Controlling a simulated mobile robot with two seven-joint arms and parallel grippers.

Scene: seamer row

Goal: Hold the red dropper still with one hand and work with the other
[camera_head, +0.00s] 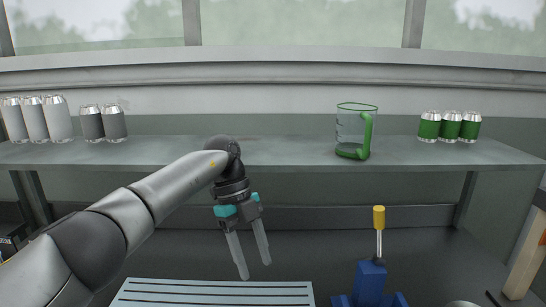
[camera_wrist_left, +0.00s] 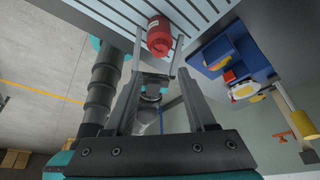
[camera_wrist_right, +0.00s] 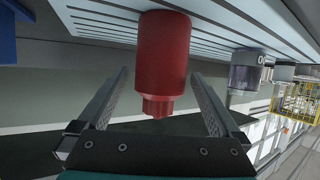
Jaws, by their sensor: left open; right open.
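The red dropper (camera_wrist_right: 162,55) is a stout red cylinder with a narrower end, set at the pale slatted board. In the right wrist view its narrow end points toward my right gripper (camera_wrist_right: 160,78), which is open with a finger on either side; contact cannot be told. The dropper also shows in the left wrist view (camera_wrist_left: 159,38), beyond the tips of my left gripper (camera_wrist_left: 163,72), with thin fingers around it. My left gripper (camera_head: 255,270) is open and empty, pointing down above the slatted board (camera_head: 215,292) in the head view. The dropper is not visible there.
A blue stand (camera_head: 370,282) holds a yellow-handled tool (camera_head: 379,218) to the right. A clear jar (camera_wrist_right: 245,72) stands near the dropper. A shelf (camera_head: 290,151) behind carries several cans and a green-handled jug (camera_head: 354,132). The counter between board and stand looks clear.

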